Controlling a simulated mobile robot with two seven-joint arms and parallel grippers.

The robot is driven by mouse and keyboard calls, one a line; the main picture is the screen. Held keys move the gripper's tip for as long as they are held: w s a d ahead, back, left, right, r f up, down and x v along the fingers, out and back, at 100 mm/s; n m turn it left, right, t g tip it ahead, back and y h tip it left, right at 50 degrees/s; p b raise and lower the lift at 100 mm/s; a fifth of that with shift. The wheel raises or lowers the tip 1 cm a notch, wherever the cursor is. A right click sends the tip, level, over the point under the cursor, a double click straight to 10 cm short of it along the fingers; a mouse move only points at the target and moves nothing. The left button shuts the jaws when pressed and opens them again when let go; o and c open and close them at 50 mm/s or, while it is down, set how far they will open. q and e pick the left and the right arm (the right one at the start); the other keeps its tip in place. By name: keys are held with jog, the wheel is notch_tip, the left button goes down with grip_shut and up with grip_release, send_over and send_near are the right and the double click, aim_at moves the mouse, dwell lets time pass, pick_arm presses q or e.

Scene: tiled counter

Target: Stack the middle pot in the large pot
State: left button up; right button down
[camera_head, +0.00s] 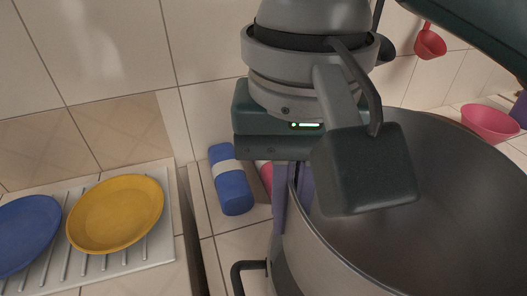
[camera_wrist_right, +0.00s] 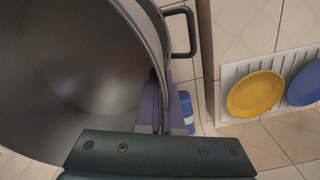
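One big grey metal pot (camera_head: 440,185) fills the right of the head view, and its inside looks empty. It has a dark loop handle on its outer wall. The pot also shows in the right wrist view (camera_wrist_right: 75,75). No second pot is in view, and I cannot tell whether this is the middle or the large one. My right gripper (camera_head: 290,195) straddles the pot's near-left rim, one purple finger inside and one outside. The fingers (camera_wrist_right: 163,110) look closed on the wall. The wrist hides part of the rim. My left gripper is out of view.
A yellow plate (camera_head: 116,213) and a blue plate (camera_head: 27,232) lie on a white ribbed rack (camera_head: 160,243) at left. A blue bottle-like item with a white band (camera_head: 231,180) lies beside the pot. A pink bowl (camera_head: 489,122) stands behind the pot; a red ladle (camera_head: 430,43) hangs on the wall.

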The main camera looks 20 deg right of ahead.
notch_tip(320, 180, down, 12)
jog(key=shift+d+r+b, duration=0.1)
jog(key=shift+r+b, duration=0.05)
jog(key=shift+b, duration=0.8)
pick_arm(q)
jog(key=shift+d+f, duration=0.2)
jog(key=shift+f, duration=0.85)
pick_arm(e)
jog(key=shift+f, duration=0.35)
jog(key=shift+f, duration=0.15)
jog(key=c, duration=1.1)
grip_release()
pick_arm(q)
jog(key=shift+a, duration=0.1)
pick_arm(e)
jog(key=shift+o, duration=0.2)
jog(key=shift+w, duration=0.1)
